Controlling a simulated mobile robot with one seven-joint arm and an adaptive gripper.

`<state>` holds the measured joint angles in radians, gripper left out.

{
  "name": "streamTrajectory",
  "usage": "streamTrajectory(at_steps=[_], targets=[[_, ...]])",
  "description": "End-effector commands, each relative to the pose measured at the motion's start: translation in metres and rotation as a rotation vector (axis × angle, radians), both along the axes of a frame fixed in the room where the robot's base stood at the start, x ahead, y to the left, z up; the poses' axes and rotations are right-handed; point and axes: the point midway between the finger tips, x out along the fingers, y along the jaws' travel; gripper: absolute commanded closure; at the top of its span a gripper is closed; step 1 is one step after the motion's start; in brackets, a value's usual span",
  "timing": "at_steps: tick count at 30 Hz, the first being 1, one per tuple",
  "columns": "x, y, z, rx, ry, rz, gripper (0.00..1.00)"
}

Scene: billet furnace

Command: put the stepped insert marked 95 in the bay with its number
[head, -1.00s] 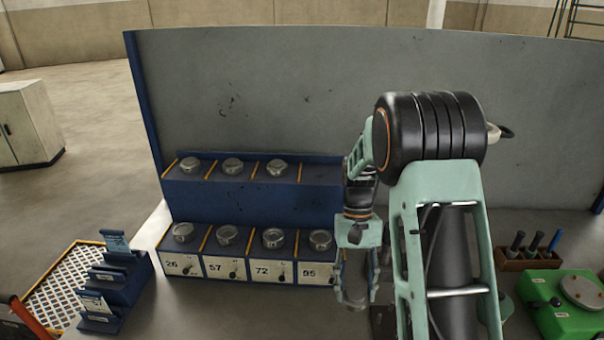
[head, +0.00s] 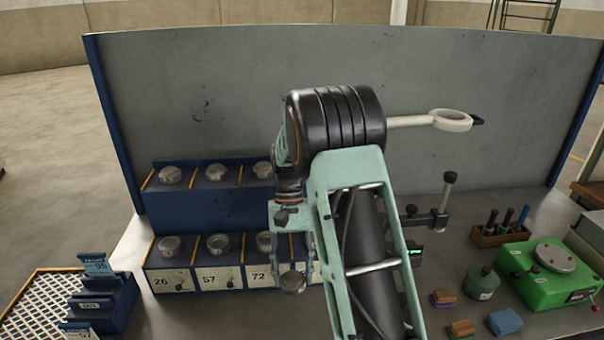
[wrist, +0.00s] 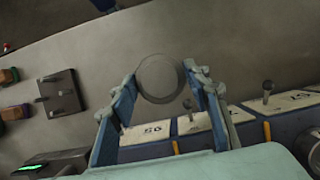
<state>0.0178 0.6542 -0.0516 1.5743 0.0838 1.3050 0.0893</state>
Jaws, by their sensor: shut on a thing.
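My gripper (head: 292,262) is shut on a round grey metal piece, the stepped insert (head: 293,282). In the wrist view the insert (wrist: 160,78) shows as a round face between the fingertips, clear of the rack. Its number does not show. My gripper hangs in front of the right part of the blue rack's lower row. The white label 95 (wrist: 155,130) shows upside down in the wrist view, behind the fingers. In the head view my arm hides most of the 95 bay.
Round metal pieces sit on both rack rows, above labels 26, 57 and 72 (head: 258,277) below. Orange dividers part the bays. A blue card holder (head: 105,300) stands left. A green machine (head: 550,275), a tool block (head: 500,236) and small coloured blocks lie right.

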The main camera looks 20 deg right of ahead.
Motion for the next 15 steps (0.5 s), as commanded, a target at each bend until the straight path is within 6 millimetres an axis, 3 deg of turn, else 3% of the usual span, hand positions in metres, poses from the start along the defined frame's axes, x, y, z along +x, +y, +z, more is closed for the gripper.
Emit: streamTrajectory(at_steps=[6,15], targets=[[0.041,-0.029,0.031,0.001,-0.008,-0.431,1.0],[0.081,-0.067,0.08,0.003,-0.008,-0.985,1.0]])
